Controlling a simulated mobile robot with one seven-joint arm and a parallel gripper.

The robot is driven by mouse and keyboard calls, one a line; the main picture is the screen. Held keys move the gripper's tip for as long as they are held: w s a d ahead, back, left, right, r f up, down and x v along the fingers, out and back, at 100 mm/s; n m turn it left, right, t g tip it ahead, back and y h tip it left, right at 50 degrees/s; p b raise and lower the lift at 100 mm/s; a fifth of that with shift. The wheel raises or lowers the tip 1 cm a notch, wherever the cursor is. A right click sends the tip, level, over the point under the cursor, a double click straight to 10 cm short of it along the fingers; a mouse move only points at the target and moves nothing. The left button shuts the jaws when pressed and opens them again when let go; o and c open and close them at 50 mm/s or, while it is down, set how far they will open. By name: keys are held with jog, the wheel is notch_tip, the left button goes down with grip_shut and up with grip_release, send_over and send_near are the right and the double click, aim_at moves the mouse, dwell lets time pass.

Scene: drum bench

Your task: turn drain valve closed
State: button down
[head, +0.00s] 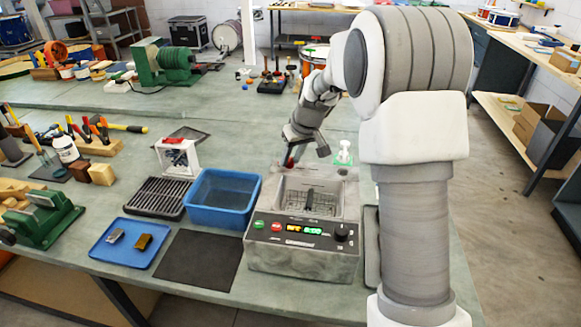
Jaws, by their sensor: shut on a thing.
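The ultrasonic cleaner (300,258), a grey metal tank with a control panel and lit green display, stands at the front of the bench. A wire basket (312,198) sits in its open tank. My arm reaches behind the tank. My gripper (289,164) points down at its back left corner, shut on a small red part that looks like the drain valve handle (291,158). The handle is mostly hidden by the fingers, so its angle cannot be told. The valve body is hidden behind the tank.
A blue tub (222,198) stands just left of the cleaner, with a black slatted rack (158,197) beyond it. A small bottle (344,152) stands on a green base right of my gripper. A dark mat (185,272) and a blue tray (108,245) with two small blocks lie front left.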

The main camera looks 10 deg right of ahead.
jog(key=shift+w+d+f+n+g+y+b, duration=0.15)
jog(key=shift+n+g+y+b, duration=0.15)
jog(key=shift+n, duration=0.7)
jog(key=shift+s+d+r+n+g+y+b, duration=0.1)
jog(key=shift+n+g+y+b, duration=0.15)
jog(key=shift+n, duration=0.75)
jog(key=c, duration=0.6)
grip_release()
jog(key=shift+w, duration=0.1)
jog(key=p+v, duration=0.2)
jog(key=v, duration=1.5)
jog(key=shift+d, duration=0.15)
jog(key=shift+r, duration=0.2)
